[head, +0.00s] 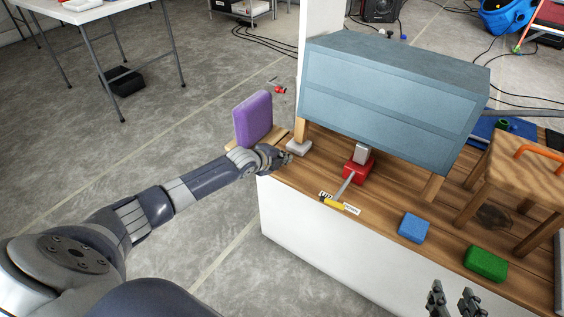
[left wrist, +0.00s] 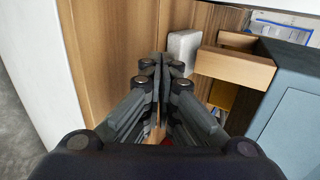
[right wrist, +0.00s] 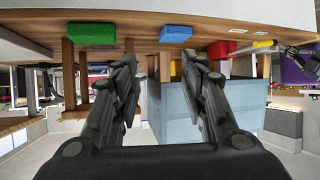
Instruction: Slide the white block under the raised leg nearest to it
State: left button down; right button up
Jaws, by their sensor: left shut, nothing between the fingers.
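The white block (head: 298,148) lies flat on the wooden top, at the foot of the near-left wooden leg (head: 301,130) of the tilted blue-grey cabinet (head: 390,95). In the left wrist view the block (left wrist: 184,46) sits right against the leg's end (left wrist: 235,66); I cannot tell whether its edge is under the leg. My left gripper (head: 288,158) is shut and empty, low beside the block, and its fingertips (left wrist: 160,62) are close to it. My right gripper (head: 456,289) is open and empty at the front, away from the block.
A red jack (head: 358,172) stands under the cabinet. A purple block (head: 253,118) stands behind my left gripper. A wooden stool (head: 520,165) stands at right.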

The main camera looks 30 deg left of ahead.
pick_arm(q)
jog(key=shift+s+r+p, duration=0.15)
jog(key=shift+s+p, duration=0.15)
jog(key=shift+p, duration=0.05)
jog(key=shift+s+r+p, duration=0.1)
jog(key=shift+s+p, duration=0.25)
jog(key=shift+p, duration=0.1)
jog(key=shift+s+r+p, duration=0.1)
jog(key=shift+s+p, duration=0.15)
jog(key=shift+p, duration=0.05)
jog(key=shift+s+a+p, duration=0.1)
jog(key=shift+s+p, duration=0.1)
jog(key=shift+p, duration=0.1)
pick_arm(e)
jog(key=s+d+f+g+h, duration=0.1)
jog(key=s+d+f+g, duration=0.1)
jog(key=s+f+g, duration=0.2)
jog(key=s+d+f+g+h, duration=0.1)
jog(key=s+d+f+g, duration=0.1)
jog(key=s, duration=0.6)
jog(key=shift+s+d+f+g, duration=0.25)
jog(key=shift+s+f+g, duration=0.15)
jog(key=shift+f+g, duration=0.5)
pick_arm(q)
jog(key=shift+s, duration=0.1)
